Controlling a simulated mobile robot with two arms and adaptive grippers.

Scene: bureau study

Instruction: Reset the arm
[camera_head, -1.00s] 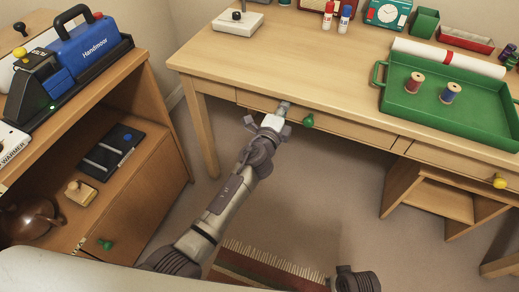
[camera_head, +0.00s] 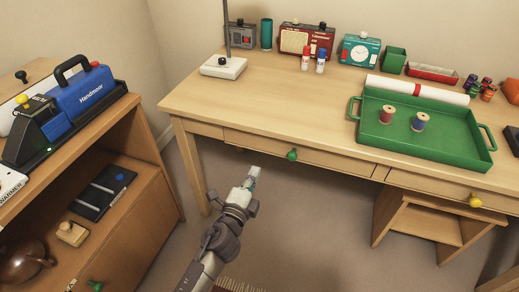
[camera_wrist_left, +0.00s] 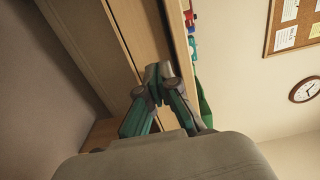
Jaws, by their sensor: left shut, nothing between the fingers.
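My left gripper (camera_head: 251,178) is shut and empty. In the head view it hangs over the floor in front of the desk (camera_head: 180,100), below and left of the green drawer knob (camera_head: 292,155), and apart from it. In the left wrist view the left gripper (camera_wrist_left: 158,75) shows its fingertips together, with the desk's wooden drawer front behind them. My right gripper does not show in either view.
A green tray (camera_head: 455,125) with two thread spools stands on the desk's right. A white lamp base (camera_head: 222,67) stands at the back left. A wooden shelf unit (camera_head: 150,200) with a blue machine stands at the left. Floor between is clear.

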